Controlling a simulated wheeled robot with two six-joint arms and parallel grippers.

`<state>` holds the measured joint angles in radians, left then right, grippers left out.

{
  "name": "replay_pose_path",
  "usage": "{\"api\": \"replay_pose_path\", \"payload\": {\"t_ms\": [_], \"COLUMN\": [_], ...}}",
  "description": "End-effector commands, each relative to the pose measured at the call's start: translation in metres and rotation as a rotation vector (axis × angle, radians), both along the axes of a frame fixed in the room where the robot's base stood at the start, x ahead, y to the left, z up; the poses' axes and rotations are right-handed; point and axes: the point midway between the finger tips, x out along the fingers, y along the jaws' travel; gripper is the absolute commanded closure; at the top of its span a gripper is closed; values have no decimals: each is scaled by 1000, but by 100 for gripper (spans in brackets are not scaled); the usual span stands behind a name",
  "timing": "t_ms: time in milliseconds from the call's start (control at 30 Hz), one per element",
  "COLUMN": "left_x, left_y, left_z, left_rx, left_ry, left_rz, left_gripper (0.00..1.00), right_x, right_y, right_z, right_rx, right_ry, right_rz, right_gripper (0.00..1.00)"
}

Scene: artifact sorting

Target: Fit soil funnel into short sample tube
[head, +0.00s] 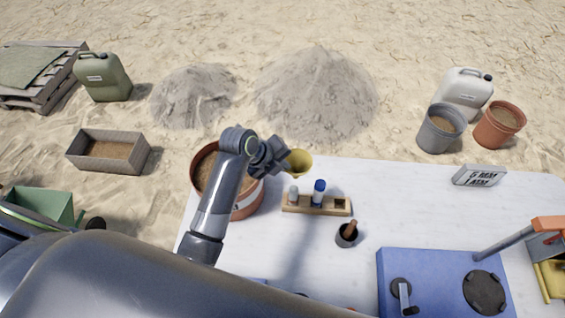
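My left gripper (273,156) is above the far left part of the white table, shut on the yellow soil funnel (300,162). The funnel is held in the air just right of the fingers, beyond the wooden rack (314,208). In the rack stand a short pale tube (293,195) at the left and a taller tube with a blue top (319,190) in the middle. The funnel is apart from both tubes. The fingertips are small and partly hidden. My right gripper is not in view.
A terracotta pot of soil (247,205) stands left of the rack, partly behind my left arm. A dark cup with a brown handle (347,236) stands in front. A blue box (438,270) is at the front right and a sign (478,176) at the far right. The table between is clear.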

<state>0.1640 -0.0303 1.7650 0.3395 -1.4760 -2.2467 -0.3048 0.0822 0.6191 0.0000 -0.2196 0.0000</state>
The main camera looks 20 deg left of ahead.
Motion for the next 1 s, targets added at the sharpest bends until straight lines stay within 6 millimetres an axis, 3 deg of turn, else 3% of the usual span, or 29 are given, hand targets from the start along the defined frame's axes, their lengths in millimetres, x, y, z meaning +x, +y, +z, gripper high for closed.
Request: {"api": "replay_pose_path", "payload": {"t_ms": [133, 500, 1000], "left_x": [0, 0, 0], "left_y": [0, 0, 0], "left_z": [-16, -52, -58], "left_rx": [0, 0, 0], "left_ry": [0, -1, -1], "left_rz": [0, -1, -1], "left_gripper": [100, 100, 100], "right_x": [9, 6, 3], "right_y": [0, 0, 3], "right_z": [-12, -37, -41], "right_rx": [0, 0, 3], "right_ry": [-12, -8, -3], "right_rz": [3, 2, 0], "right_gripper": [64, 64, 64]}}
